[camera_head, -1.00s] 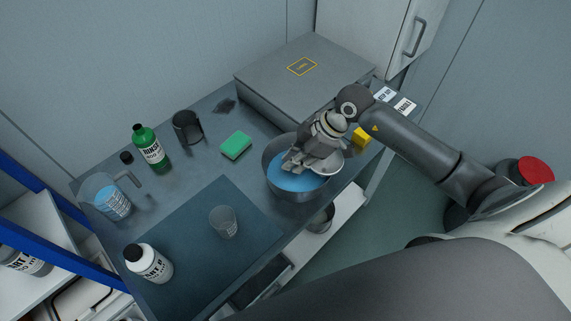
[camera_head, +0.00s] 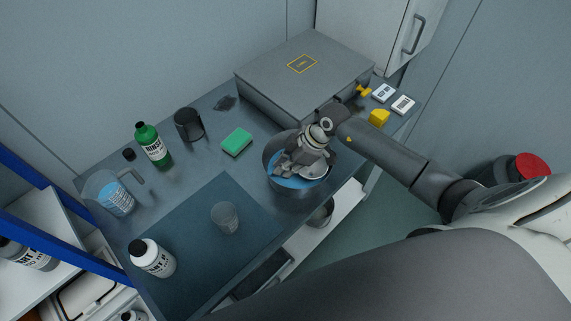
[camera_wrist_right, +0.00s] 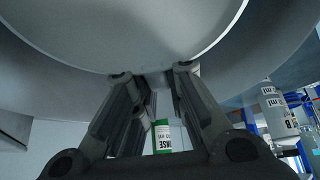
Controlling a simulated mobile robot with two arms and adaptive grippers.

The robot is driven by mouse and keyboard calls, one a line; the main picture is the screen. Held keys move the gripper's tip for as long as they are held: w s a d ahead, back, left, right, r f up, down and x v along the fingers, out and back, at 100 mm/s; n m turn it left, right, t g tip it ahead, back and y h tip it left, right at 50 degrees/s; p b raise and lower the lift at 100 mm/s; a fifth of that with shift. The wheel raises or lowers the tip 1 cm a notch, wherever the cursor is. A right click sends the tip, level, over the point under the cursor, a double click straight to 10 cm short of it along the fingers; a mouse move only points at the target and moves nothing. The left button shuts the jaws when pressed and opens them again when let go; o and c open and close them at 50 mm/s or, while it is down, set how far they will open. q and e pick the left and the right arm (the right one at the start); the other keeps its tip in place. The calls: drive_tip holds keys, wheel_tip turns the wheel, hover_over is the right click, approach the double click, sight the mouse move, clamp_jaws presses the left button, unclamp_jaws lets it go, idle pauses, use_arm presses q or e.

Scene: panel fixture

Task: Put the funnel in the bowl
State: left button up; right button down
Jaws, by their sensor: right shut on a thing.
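The bowl (camera_head: 298,199) is a grey metal bowl with blue liquid in it, standing at the table's front edge in the head view. My right gripper (camera_head: 287,169) is over the bowl, its fingers low inside the rim's outline. It is shut on the pale grey funnel (camera_head: 319,170), which is partly hidden behind the gripper. In the right wrist view the funnel (camera_wrist_right: 140,30) fills the top as a large round grey shape, touching the fingertips (camera_wrist_right: 153,75). Whether the funnel touches the bowl or liquid is hidden. My left gripper is not in view.
A green sponge (camera_head: 236,142) lies left of the bowl, a large grey box (camera_head: 303,75) behind it. A clear cup (camera_head: 225,218) and white bottle (camera_head: 152,258) stand on the dark mat (camera_head: 190,235). A yellow block (camera_head: 379,117) is right of the box.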

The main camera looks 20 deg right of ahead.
sight(306, 172)
drive_tip(key=c, duration=1.5)
unclamp_jaws()
drive_tip(key=b+v, duration=0.1)
drive_tip(key=v, duration=1.1)
drive_tip(key=shift+r+b, duration=0.1)
drive_tip(key=shift+b, duration=0.2)
